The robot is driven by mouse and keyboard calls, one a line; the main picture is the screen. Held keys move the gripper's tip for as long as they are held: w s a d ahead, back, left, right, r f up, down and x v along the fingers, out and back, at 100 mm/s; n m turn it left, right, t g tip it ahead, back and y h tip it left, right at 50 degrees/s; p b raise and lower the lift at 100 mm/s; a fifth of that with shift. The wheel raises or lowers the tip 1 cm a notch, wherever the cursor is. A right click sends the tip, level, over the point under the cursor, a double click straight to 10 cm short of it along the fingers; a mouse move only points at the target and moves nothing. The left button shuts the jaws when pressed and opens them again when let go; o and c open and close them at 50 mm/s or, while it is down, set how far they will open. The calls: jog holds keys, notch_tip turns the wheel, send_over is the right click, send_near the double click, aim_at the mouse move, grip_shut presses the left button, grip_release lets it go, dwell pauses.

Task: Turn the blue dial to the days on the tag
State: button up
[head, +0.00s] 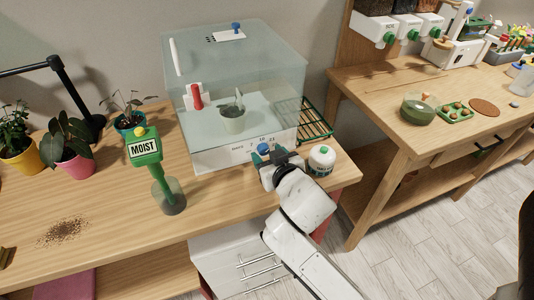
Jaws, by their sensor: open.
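The blue dial (263,149) sits on the white front panel (225,156) of a clear, box-shaped plant case (285,95). Small dark marks run along the panel around the dial, too small to read. My gripper (269,154) is open at the dial, with its dark fingertips close to either side of it. I cannot tell whether they touch it. A white piece with a red part (196,97) is also in the case. I cannot make out which piece is the tag or read any days.
A white round jar (321,160) stands just right of my gripper. A green wire rack (316,121) is beside the case. A green meter reading MOIST (144,149) stands to the left. Potted plants (67,150) and spilled soil (62,232) are farther left.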

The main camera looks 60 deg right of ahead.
jog(key=v, duration=0.9)
jog(key=shift+s+b, duration=0.1)
jog(key=shift+b, duration=0.3)
